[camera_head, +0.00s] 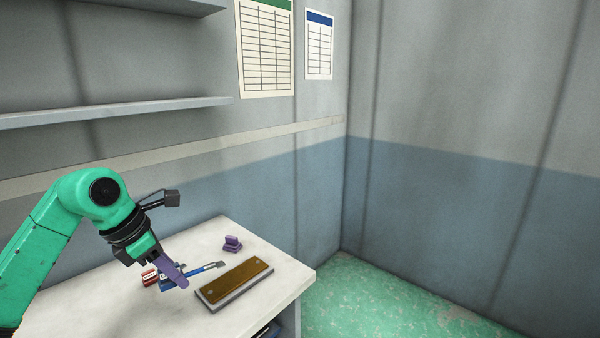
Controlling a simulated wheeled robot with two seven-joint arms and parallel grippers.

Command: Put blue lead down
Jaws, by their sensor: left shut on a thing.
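The blue lead (200,269) is a thin blue piece with a grey end pointing right, low over the white table. My left gripper (181,281) has purple fingers, points down and to the right, and is shut on the blue lead. The fingers hide part of the lead. I cannot tell whether the lead touches the table. My right gripper is not in view.
A brown plate on a grey base (235,281) lies right of the gripper on the white table (120,310). A small purple block (232,243) stands behind it. A red piece (150,276) is just left of the fingers. A wall shelf (110,112) runs above.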

